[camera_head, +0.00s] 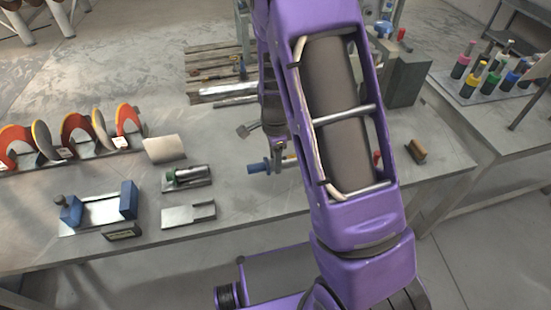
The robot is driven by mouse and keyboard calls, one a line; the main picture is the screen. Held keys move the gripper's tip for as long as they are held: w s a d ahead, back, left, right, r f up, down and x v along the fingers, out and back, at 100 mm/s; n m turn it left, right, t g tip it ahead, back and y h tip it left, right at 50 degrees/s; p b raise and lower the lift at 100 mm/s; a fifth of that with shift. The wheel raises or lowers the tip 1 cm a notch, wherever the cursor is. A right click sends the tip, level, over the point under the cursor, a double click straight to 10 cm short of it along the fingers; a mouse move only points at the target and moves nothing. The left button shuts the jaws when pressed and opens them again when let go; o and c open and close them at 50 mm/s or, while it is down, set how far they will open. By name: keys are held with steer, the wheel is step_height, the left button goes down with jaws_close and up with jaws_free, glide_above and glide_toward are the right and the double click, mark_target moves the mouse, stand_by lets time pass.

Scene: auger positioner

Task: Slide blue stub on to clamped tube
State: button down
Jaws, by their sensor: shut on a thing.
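A short blue stub (257,167) lies level at the end of my gripper (278,157), its blue end facing left. My gripper is shut on it, above the middle of the table; the fingers are small and partly hidden by my purple arm. A grey metal tube (189,173) with a green part at its left end lies in a low holder on the table, left of the stub. It looks like the clamped tube. A clear gap separates the stub from this tube.
A blue vise (129,199) and a flat metal plate (187,214) stand at the front left of the grey table (243,210). Red and yellow discs (76,132) stand in a rack behind. A brush (415,152) lies right. My arm hides the table's centre right.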

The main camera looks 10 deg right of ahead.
steer(key=shift+d+b, duration=0.5)
steer(key=shift+d, duration=3.25)
steer(key=shift+c, duration=2)
jaws_free()
steer(key=shift+o, duration=0.6)
steer(key=shift+s+f, duration=0.1)
steer(key=shift+s, duration=0.05)
step_height(320, 180, up, 18)
steer(key=p, duration=0.1)
steer(key=shift+w+a, duration=0.2)
steer(key=shift+w, duration=0.05)
steer(key=shift+f, duration=0.15)
